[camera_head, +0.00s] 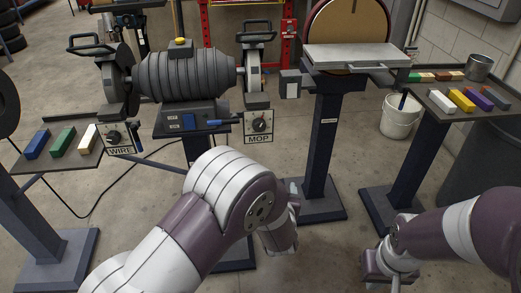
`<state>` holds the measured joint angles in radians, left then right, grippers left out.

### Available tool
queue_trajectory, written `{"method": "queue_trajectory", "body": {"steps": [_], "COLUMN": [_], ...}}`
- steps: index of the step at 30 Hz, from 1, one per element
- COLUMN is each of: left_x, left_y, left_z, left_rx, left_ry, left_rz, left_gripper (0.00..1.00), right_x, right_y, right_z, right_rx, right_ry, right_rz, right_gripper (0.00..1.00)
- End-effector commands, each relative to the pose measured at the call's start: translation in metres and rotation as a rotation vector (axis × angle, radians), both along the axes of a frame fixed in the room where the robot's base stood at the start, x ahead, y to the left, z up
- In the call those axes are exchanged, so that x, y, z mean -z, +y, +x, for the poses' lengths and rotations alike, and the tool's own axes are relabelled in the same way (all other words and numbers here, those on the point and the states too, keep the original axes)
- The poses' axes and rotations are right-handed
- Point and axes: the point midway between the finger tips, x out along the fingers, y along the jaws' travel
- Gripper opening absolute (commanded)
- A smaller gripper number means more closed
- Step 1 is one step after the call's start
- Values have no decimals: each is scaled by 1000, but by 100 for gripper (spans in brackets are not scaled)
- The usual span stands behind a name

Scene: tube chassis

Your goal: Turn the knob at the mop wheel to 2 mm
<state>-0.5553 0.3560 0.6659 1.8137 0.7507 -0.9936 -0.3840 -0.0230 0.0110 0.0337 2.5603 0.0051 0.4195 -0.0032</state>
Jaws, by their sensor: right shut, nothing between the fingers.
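The mop wheel (253,78) is a pale disc on the right end of the grey grinder motor (182,76). Below it, a plate marked MOP (258,139) carries a small dark knob (259,124). The knob's pointer and scale are too small to read. My left arm rises from the bottom, bends below the plate and folds down; its gripper cannot be made out. My right gripper (378,267) is low at the right, shut and empty, well away from the knob and pointing down toward the floor.
A second knob plate marked WIRE (120,148) is at the left. A disc sander table (350,56) on a dark post stands right of the mop wheel. Side shelves hold coloured blocks (62,141) at left and a metal cup (479,67) at right. A white bucket (399,118) stands on the floor.

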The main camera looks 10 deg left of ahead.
Motion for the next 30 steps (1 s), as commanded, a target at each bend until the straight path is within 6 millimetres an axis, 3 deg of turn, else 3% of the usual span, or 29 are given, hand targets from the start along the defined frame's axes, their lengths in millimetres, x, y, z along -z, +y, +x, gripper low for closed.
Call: {"method": "queue_trajectory", "body": {"steps": [1, 3, 6, 11, 21, 25, 30], "left_x": [-27, -55, -74, -76, -76, -76, -77], "left_y": [11, 24, 34, 41, 64, 68, 68], "left_z": [10, 16, 16, 39, 117, 133, 137], "left_rx": [-59, -127, -165, -166, -164, -163, -161], "left_ry": [-110, -233, -312, -320, -320, -319, -319], "left_rz": [34, 85, 144, 162, 160, 160, 160], "left_gripper": [65, 65, 65, 65, 65, 65, 65], "right_x": [-5, -6, -5, -3, 3, 4, 4], "right_y": [0, 0, 0, 0, 0, 0, 0], "right_z": [0, 1, 0, 0, 0, 0, 0], "right_rx": [0, 0, 0, 0, 0, 0, 0], "right_ry": [-2, -2, -2, -1, -1, -1, -1], "right_rz": [0, 0, 0, 0, 0, 0, 0], "right_gripper": [0, 0, 0, 0, 0, 0, 0]}}
